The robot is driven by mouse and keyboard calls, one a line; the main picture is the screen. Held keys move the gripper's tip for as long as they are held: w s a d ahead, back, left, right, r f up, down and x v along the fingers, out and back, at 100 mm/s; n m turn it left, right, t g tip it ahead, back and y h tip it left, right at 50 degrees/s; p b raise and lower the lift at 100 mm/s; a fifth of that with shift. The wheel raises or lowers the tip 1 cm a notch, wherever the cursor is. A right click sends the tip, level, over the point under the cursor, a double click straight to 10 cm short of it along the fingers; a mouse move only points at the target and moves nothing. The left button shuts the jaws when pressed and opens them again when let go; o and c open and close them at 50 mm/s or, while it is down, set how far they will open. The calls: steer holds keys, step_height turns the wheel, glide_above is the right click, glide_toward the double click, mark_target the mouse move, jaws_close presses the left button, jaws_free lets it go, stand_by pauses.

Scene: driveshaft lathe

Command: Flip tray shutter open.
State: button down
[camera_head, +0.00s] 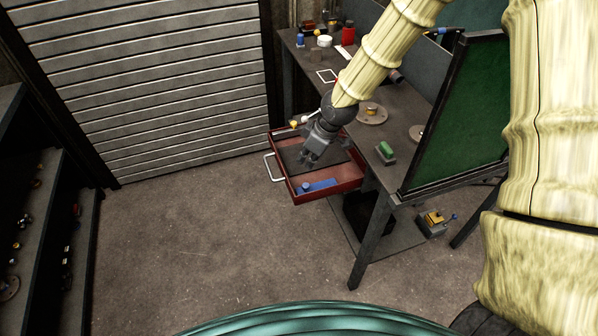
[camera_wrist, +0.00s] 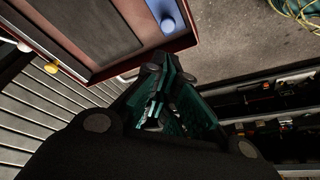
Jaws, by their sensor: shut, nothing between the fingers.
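A red tray (camera_head: 335,194) like a pulled-out drawer sticks out from the workbench, with a white handle (camera_head: 270,168) on its left side. A flat dark panel (camera_head: 290,158), probably the shutter, lies level inside it. A blue object (camera_head: 318,186) lies in the near strip of the tray. My gripper (camera_head: 309,158) is shut and empty, pointing down over the dark panel; I cannot tell whether it touches. In the wrist view the dark panel (camera_wrist: 95,30) and the blue object (camera_wrist: 168,15) are at the top, beyond my dark fingers.
A yellow knob (camera_head: 293,123) sits at the tray's back left corner. The workbench (camera_head: 400,140) holds a green block (camera_head: 385,150) and round parts. A green board (camera_head: 460,120) stands at right, shelves (camera_head: 40,220) at left. The floor (camera_head: 200,230) between is clear.

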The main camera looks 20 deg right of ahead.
steer(key=p, duration=0.2)
glide_above(297, 189)
steer(key=shift+w+f, duration=0.2)
steer(key=shift+f, duration=2.15)
steer(key=shift+w+f, duration=0.15)
steer(key=shift+f, duration=2.2)
steer(key=shift+d, duration=0.1)
